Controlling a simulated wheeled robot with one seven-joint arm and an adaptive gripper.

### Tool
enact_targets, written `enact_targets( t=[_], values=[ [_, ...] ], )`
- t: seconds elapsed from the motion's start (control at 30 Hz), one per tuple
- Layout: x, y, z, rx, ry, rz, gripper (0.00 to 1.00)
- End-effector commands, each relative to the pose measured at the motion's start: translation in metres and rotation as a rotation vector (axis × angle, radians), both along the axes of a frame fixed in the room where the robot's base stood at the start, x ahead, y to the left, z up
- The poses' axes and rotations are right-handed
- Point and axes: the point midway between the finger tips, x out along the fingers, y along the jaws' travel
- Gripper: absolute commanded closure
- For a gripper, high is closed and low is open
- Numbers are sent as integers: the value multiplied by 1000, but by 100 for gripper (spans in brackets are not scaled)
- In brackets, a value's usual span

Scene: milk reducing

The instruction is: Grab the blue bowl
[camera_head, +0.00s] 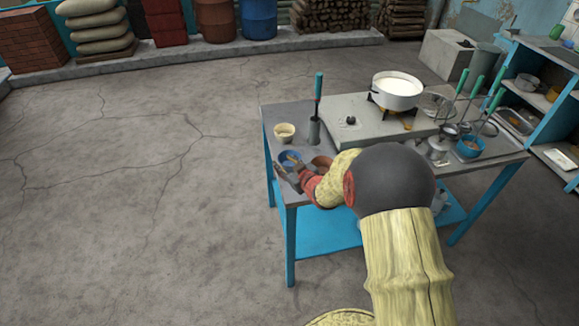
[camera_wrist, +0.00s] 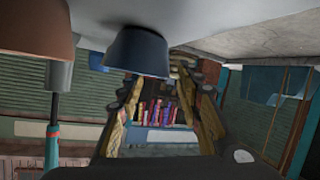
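A small blue bowl (camera_head: 290,156) stands near the left end of the grey-topped table. In the wrist view, which looks upside down, the dark blue bowl (camera_wrist: 137,52) is at the upper middle. My gripper (camera_head: 289,169) is right at the near side of the bowl in the head view and covers part of it. In the wrist view my gripper (camera_wrist: 168,78) has its two fingers spread apart, with an open gap between them. The bowl overlaps the left finger's tip in that picture; I cannot tell whether they touch.
A cream bowl (camera_head: 284,131) stands behind the blue one, and a brown bowl (camera_head: 322,162) to its right.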

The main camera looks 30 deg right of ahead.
Motion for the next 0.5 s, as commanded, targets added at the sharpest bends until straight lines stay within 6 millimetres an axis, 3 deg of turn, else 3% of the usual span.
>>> enact_targets(
  t=[0.2,0.5],
  values=[
    [24,2,-13,1,1,-1,65],
    [27,1,-11,0,1,-2,66]
  ],
)
